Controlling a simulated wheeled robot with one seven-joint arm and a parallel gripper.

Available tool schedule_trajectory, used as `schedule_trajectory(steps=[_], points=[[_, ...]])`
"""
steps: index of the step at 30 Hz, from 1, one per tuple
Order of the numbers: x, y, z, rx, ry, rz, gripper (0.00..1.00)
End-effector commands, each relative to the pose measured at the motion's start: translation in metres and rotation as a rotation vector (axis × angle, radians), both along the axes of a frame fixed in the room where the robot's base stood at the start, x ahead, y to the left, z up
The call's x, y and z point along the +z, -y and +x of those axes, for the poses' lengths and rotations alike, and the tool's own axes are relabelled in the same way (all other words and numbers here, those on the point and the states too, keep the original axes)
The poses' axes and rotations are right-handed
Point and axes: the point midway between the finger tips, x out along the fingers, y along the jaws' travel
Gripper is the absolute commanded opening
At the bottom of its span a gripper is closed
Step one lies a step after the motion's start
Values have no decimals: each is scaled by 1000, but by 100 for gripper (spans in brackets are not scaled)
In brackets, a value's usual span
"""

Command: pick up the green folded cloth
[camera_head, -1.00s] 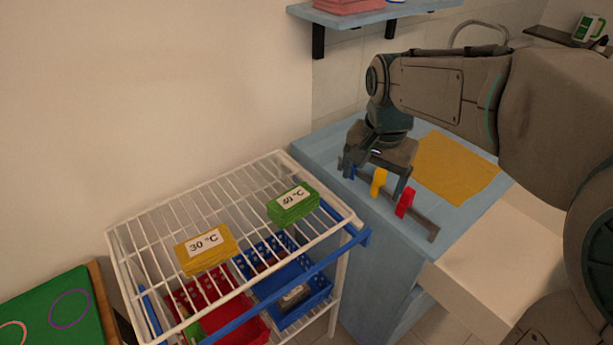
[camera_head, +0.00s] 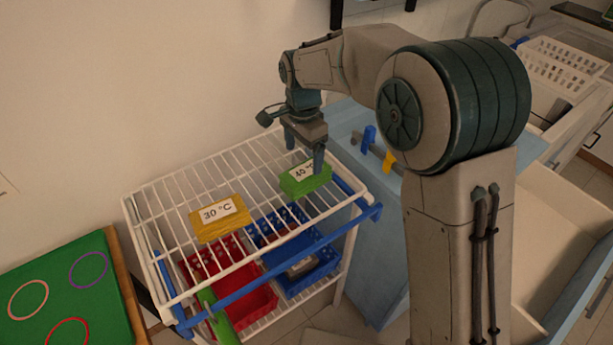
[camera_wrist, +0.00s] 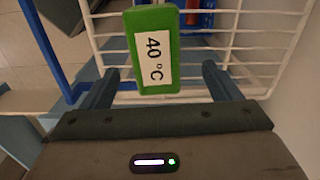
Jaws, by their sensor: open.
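The green folded cloth (camera_head: 310,184) lies on the right part of the white wire rack's top shelf. It carries a white label reading 40 °C. My gripper (camera_head: 304,160) is open right at the cloth, its fingers pointing down, with one finger in front of the label's right end. In the wrist view the cloth (camera_wrist: 153,50) lies ahead of and between the two open fingers (camera_wrist: 160,85), apart from both.
A yellow folded cloth (camera_head: 219,218) labelled 30 °C lies on the same rack (camera_head: 172,245). A blue rail (camera_head: 290,262) runs along the rack's front. Red (camera_head: 247,300) and blue (camera_head: 318,272) baskets sit below.

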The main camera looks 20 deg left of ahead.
Motion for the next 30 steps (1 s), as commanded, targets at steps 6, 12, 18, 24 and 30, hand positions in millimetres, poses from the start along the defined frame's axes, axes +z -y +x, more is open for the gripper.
schedule_trajectory(steps=[6, 12, 18, 24, 30], points=[[-16, 1, -1, 0, -1, -1, 84], [-43, 7, -4, 1, -3, -2, 84], [-63, 7, -3, 2, 0, 0, 84], [-64, 6, -3, 1, 1, 1, 84], [-64, 6, -3, 1, 1, 1, 36]])
